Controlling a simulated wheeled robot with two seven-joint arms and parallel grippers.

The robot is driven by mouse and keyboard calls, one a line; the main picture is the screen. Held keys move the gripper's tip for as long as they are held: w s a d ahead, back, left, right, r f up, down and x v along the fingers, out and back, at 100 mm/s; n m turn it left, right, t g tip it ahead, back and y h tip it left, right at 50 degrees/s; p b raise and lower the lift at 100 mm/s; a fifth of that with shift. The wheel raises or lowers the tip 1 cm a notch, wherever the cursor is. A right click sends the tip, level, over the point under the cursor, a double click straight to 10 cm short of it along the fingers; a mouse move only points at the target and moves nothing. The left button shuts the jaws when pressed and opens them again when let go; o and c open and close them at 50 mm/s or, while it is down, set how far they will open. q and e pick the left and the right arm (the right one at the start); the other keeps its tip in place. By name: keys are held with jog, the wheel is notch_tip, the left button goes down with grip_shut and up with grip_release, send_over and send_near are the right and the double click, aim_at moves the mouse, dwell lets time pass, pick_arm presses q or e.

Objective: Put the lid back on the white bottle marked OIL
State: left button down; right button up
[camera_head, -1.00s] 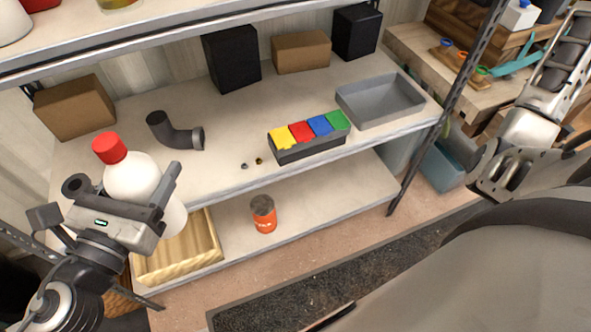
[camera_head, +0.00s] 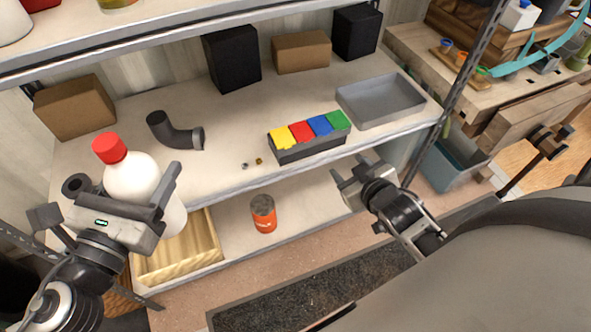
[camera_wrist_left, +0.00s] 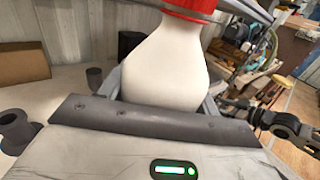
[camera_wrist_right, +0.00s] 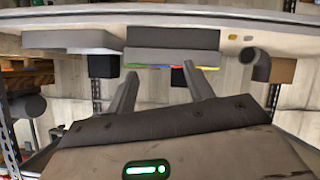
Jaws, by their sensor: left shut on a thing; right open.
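The white bottle (camera_head: 133,178) stands upright with a red cap (camera_head: 109,148) on its top. No OIL marking shows on the visible side. My left gripper (camera_head: 141,196) is shut around the bottle's body, one finger on each side. In the left wrist view, the bottle (camera_wrist_left: 168,65) fills the space between the fingers, with the lower part of the red cap (camera_wrist_left: 190,6) at the top edge. My right gripper (camera_head: 357,176) is open and empty, in front of the shelf edge. Its spread fingers also show in the right wrist view (camera_wrist_right: 160,88).
The shelf (camera_head: 225,120) holds a dark elbow pipe (camera_head: 178,133), a block with coloured tops (camera_head: 308,145), a grey tray (camera_head: 380,108) and boxes at the back. An orange can (camera_head: 263,216) and a wooden crate (camera_head: 165,265) sit below. The shelf's front middle is mostly clear.

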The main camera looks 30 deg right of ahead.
jog(key=s+a+f+g+y, duration=0.1)
jog(key=s+a, duration=0.3)
jog(key=a, duration=0.4)
jog(key=s+a+f+n+g+y, duration=0.1)
jog(key=s+a+f+y, duration=0.2)
jog(key=a, duration=0.5)
jog(key=shift+s+f, duration=0.4)
jog(key=shift+s, duration=0.25)
